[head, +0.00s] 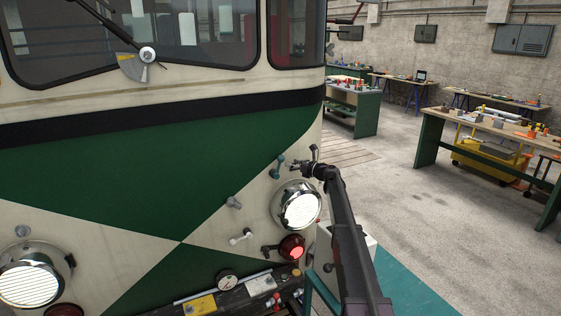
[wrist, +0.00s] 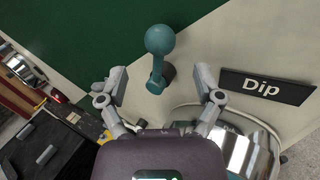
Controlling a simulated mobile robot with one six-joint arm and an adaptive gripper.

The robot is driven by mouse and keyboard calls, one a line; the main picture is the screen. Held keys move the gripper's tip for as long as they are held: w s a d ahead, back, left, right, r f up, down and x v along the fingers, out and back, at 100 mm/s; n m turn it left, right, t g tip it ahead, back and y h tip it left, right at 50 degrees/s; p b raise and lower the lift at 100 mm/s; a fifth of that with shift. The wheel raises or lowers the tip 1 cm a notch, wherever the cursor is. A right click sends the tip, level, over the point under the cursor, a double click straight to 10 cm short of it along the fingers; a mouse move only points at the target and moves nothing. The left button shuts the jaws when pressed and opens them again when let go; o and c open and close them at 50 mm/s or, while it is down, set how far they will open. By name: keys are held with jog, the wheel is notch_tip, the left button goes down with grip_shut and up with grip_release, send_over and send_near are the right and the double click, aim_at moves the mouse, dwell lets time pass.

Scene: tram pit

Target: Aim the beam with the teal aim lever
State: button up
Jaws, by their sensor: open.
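The teal aim lever (head: 279,163) sticks out of the tram front, above the right headlamp (head: 302,208). In the wrist view the lever (wrist: 160,42) has a round ball end and a short stem set in a dark mount. My gripper (head: 304,158) is just to the right of the lever in the head view. In the wrist view my gripper (wrist: 162,76) is open and empty, with one finger on each side of the lever's stem and gaps on both sides. Whether the fingers reach far enough to surround the stem, I cannot tell.
A black "Dip" plate (wrist: 266,88) is right of the lever. The headlamp's chrome rim (wrist: 245,142) is close below my gripper. A red lamp (head: 291,247), a white lever (head: 242,237) and a grey knob (head: 233,202) are nearby. Workbenches (head: 490,125) stand far right, beyond open floor.

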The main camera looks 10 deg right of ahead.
aim_at(281, 157)
jog(key=shift+x, duration=3.05)
grip_shut()
